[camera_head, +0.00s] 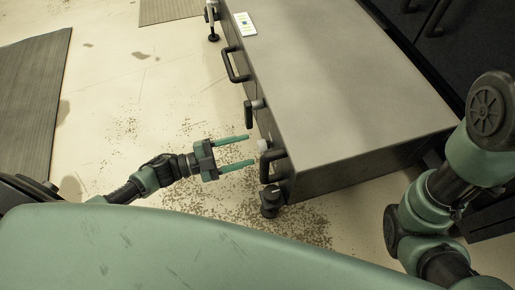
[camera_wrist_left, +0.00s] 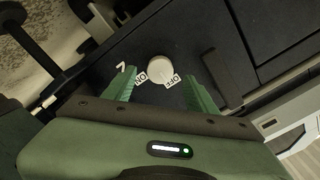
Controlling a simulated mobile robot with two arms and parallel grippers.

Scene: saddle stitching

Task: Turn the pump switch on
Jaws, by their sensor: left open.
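The pump switch is a round white knob (camera_head: 263,145) on the dark side of a metal cabinet (camera_head: 330,90). In the left wrist view the knob (camera_wrist_left: 160,64) has a small ON label (camera_wrist_left: 140,78) at its lower left and an OFF label (camera_wrist_left: 172,81) at its lower right. I cannot tell which way the knob points. My left gripper (camera_head: 252,150) is open and empty, its green fingers reaching toward the cabinet side. In the left wrist view the knob shows between and just beyond the fingertips (camera_wrist_left: 160,84). My right gripper is not in view.
Dark handles stick out of the cabinet side, one (camera_head: 271,167) close to the knob and one (camera_head: 234,66) farther away. A cabinet foot (camera_head: 270,202) stands below. Speckled open floor (camera_head: 140,100) lies to the left.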

